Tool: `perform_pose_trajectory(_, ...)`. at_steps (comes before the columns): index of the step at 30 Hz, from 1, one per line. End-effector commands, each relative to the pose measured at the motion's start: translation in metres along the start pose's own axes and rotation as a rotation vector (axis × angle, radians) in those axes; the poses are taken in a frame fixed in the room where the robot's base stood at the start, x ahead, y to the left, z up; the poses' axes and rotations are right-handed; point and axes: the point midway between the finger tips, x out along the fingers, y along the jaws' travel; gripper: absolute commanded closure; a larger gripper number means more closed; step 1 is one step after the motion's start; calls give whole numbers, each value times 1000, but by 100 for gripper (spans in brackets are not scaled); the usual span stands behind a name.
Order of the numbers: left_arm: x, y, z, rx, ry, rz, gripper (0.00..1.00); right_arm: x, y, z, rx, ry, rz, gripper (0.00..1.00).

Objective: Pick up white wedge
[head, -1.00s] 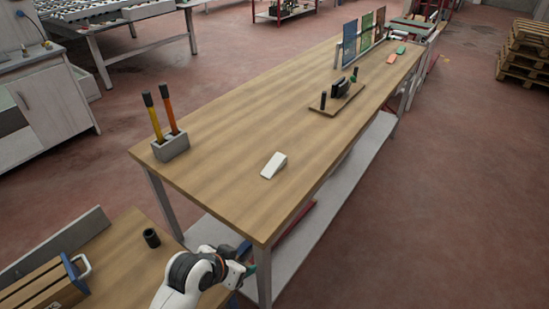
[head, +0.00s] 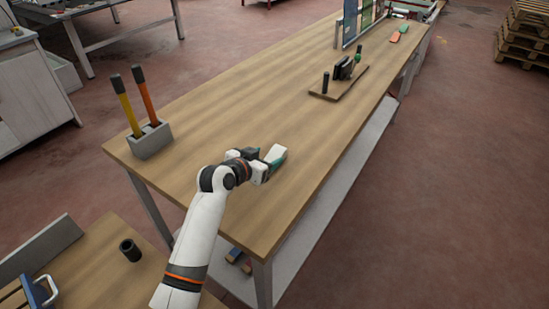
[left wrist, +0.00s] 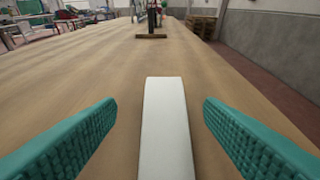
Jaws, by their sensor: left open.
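The white wedge (head: 276,152) lies on the long wooden table (head: 230,110), partly hidden by my left gripper (head: 269,161) in the head view. In the left wrist view the wedge (left wrist: 165,125) lies lengthwise between the two teal, ridged fingers of my left gripper (left wrist: 161,120). The fingers are spread, with a gap to the wedge on both sides. My left gripper is open and low over the table, around the wedge. My right gripper is not in view.
A grey holder (head: 151,140) with a yellow and an orange-handled tool stands on the table's left. A wooden board with black parts (head: 338,83) sits farther back. A black cup (head: 130,250) stands on the nearer table. The tabletop around the wedge is clear.

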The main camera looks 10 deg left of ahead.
Motion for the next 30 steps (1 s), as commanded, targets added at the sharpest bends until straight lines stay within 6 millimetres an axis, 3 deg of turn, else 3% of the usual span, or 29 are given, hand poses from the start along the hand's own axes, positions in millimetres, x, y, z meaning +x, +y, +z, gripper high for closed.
perform_pose_trajectory(12,47,-6,4,0,2,-1,38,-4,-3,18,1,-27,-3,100)
perform_pose_trajectory(22,55,-6,3,0,1,0,38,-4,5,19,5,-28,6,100)
perform_pose_trajectory(23,55,-6,3,0,1,0,40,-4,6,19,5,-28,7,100)
perform_pose_trajectory(30,55,-6,3,0,2,0,79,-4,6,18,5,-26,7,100)
